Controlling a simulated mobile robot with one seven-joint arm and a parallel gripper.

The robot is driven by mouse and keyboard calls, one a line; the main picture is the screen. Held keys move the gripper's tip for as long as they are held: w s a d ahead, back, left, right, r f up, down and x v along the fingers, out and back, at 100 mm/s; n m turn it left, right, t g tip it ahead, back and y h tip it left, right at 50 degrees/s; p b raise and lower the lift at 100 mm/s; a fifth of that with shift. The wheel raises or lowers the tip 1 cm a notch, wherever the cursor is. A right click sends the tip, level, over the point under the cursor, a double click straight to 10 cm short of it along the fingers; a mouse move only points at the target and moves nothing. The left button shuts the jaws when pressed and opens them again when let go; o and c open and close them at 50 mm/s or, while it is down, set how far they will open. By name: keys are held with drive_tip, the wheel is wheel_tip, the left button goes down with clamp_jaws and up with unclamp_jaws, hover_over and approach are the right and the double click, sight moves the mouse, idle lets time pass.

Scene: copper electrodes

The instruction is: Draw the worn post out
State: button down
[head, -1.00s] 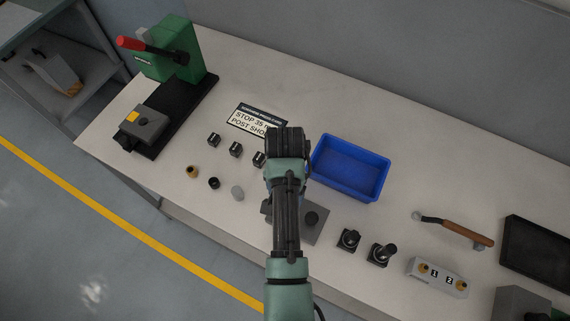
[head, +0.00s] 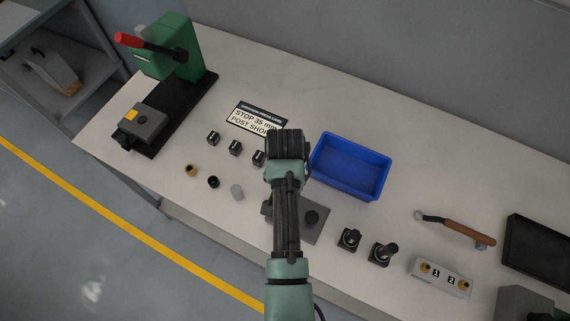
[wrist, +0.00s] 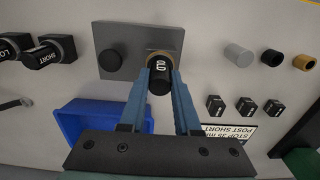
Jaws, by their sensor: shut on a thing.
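The worn post (wrist: 159,82) is a dark cylinder with a pale number on it, in the wrist view. It stands at a brass-coloured ring (wrist: 161,54) on the grey plate (wrist: 115,33). My gripper (wrist: 161,76) is shut on it, one blue finger on each side. I cannot tell how much of the post is still inside the ring. A black round knob (wrist: 110,61) is on the same plate beside it. In the head view my arm hides the post and part of the plate (head: 310,232).
A blue bin (head: 350,167) is right of my arm. Small black blocks (head: 235,148) and loose cylinders (head: 237,192) lie to the left. A green press (head: 175,45) stands at the far left. Two black holders (head: 382,252), a numbered block (head: 443,277) and a wooden-handled tool (head: 455,229) are to the right.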

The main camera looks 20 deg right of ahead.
drive_tip(key=shift+r, duration=0.25)
idle(0.5)
wheel_tip(320, 180, up, 10)
drive_tip(key=p, duration=1)
drive_tip(key=shift+f+p, duration=0.2)
drive_tip(key=shift+p, duration=0.1)
